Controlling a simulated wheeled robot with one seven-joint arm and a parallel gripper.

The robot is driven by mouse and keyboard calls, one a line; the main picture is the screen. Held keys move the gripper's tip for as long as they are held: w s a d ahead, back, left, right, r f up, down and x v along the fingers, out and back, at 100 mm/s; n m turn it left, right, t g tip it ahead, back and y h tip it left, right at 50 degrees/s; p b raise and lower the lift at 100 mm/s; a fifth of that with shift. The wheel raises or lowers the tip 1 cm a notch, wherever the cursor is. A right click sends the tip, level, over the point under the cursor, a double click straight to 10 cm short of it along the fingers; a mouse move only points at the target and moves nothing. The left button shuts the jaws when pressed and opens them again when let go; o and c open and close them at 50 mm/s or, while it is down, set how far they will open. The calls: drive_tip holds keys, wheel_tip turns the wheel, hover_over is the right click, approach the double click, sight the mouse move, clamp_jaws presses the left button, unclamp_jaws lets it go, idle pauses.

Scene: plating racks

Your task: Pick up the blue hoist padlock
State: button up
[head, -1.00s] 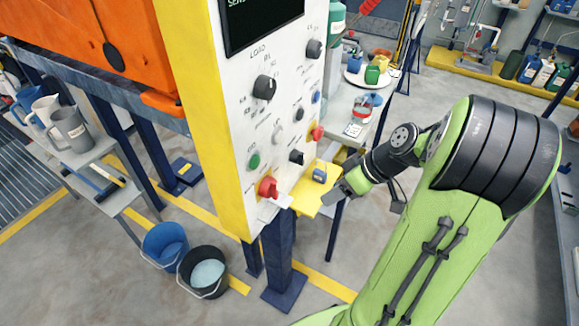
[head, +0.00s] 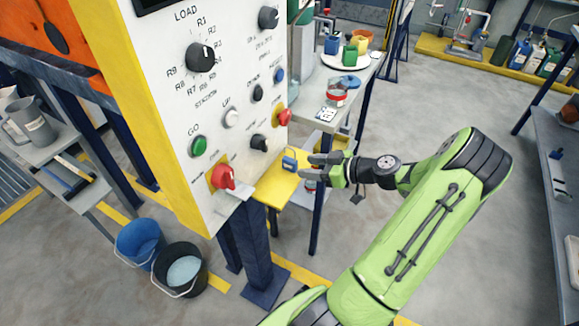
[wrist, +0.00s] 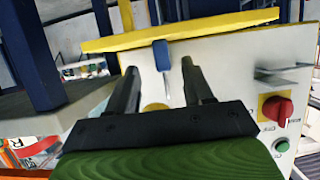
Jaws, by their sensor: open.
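The blue padlock (head: 289,163) is small and stands at the yellow shelf (head: 272,191) beside the white control panel (head: 240,95). In the wrist view, which looks upside down, the blue padlock body (wrist: 161,55) touches the shelf edge (wrist: 190,32), and its grey shackle points down the picture. My gripper (head: 311,171) is open and empty, just right of the padlock in the head view. In the wrist view, the padlock shows between the two dark fingers of my gripper (wrist: 160,72), apparently beyond their tips.
The panel carries a red knob (head: 223,177), a green button (head: 198,146) and a red knob on yellow (head: 284,118) near the padlock. A grey bench (head: 345,95) stands behind. Blue (head: 139,242) and black (head: 181,268) buckets are on the floor. Floor to the right is open.

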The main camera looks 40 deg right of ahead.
sight(297, 165)
drive_tip(key=b+x, duration=0.1)
drive_tip(key=x, duration=0.3)
drive_tip(key=shift+w+a+f, duration=0.15)
drive_tip(key=shift+w+a, duration=0.1)
drive_tip(key=shift+c, duration=0.5)
clamp_jaws()
